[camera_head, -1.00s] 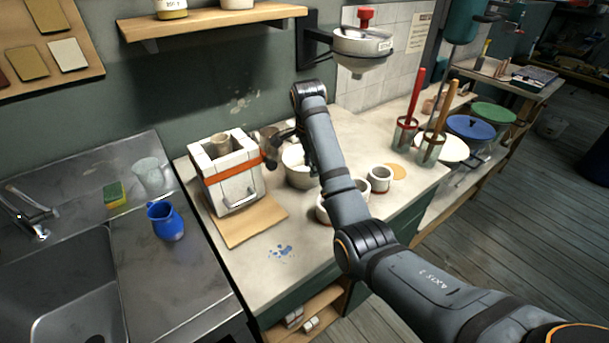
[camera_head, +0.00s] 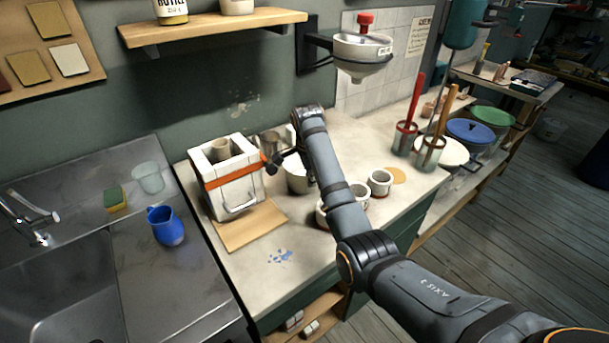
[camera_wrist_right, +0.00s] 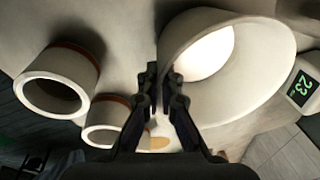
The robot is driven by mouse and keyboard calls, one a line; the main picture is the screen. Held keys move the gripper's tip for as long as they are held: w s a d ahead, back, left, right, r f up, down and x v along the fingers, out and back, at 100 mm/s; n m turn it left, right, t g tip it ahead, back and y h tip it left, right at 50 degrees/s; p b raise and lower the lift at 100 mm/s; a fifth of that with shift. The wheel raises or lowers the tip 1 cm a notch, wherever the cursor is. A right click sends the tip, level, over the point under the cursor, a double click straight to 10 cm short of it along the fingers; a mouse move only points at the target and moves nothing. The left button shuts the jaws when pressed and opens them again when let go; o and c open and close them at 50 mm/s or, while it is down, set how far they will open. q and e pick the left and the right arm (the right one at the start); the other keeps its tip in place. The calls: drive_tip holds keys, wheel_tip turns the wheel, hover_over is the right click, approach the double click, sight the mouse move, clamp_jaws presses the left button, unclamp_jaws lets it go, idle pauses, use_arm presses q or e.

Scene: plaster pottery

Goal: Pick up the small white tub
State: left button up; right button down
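The small white tub (camera_head: 298,178) stands upright on the counter, partly hidden by my right forearm in the head view. In the right wrist view the tub (camera_wrist_right: 262,85) is close, and I look into its pale inside. My right gripper (camera_wrist_right: 162,72) is at the tub's left rim there, with one fingertip by the outside and the other over the wall or inside. A narrow gap shows between the fingertips. I cannot tell whether they press on the wall. My left gripper is not in view.
A white kiln (camera_head: 230,182) stands left of the tub, with a wooden board (camera_head: 250,227) before it. Small white pots (camera_head: 380,182) stand to the right. A display reading 23 (camera_wrist_right: 302,88) is beside the tub. A funnel-like vessel (camera_head: 362,58) hangs above.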

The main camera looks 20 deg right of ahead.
drive_tip(key=shift+r, duration=0.15)
drive_tip(key=shift+w+r, duration=0.1)
drive_tip(key=shift+r, duration=0.6)
drive_tip(key=s+r+p, duration=1.1)
drive_tip(key=s+p, duration=0.3)
drive_tip(key=p, duration=0.5)
drive_tip(key=shift+d+r, duration=0.2)
drive_tip(key=shift+d, duration=0.15)
drive_tip(key=shift+s, duration=0.15)
